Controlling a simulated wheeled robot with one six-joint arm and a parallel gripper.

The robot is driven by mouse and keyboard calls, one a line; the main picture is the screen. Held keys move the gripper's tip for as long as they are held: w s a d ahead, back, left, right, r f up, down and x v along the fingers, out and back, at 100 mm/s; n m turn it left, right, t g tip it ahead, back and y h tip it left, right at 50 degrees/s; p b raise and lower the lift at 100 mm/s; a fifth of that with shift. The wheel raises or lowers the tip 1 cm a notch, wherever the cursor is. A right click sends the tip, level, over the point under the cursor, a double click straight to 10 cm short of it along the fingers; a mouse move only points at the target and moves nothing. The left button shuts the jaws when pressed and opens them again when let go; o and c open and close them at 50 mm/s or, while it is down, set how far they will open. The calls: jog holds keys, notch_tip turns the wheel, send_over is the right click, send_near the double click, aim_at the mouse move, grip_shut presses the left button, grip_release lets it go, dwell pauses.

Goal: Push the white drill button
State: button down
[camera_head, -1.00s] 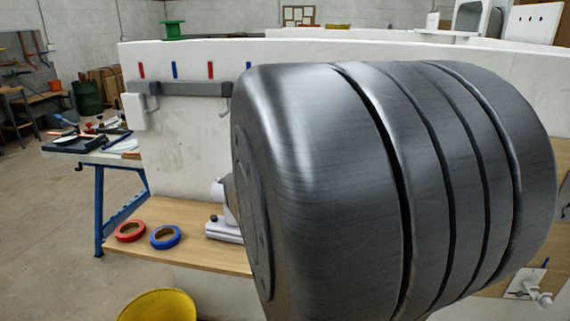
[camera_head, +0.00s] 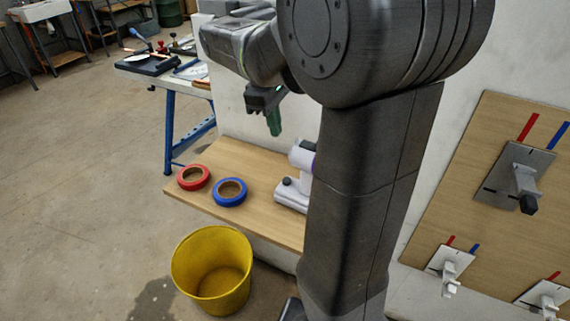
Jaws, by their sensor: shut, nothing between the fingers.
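The white drill (camera_head: 296,178) stands on the wooden shelf (camera_head: 256,215), against the wall and just left of my dark arm column. My arm hides its right side. A dark knob shows on its base, and I cannot make out the white button. My gripper (camera_head: 275,124) is up and to the left of the drill in the picture, with its green fingers pointing down. It is shut and empty, apart from the drill.
A red tape roll (camera_head: 194,178) and a blue tape roll (camera_head: 230,192) lie on the shelf left of the drill. A yellow bucket (camera_head: 212,271) stands on the floor below. A board with valves (camera_head: 490,205) is at right. The floor at left is clear.

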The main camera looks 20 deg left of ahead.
aim_at(286, 179)
jog(key=f, duration=0.4)
jog(key=d+f+b, duration=0.1)
jog(key=f, duration=0.4)
jog(key=d+f+b, duration=0.1)
jog(key=f, duration=0.4)
jog(key=shift+w, duration=0.3)
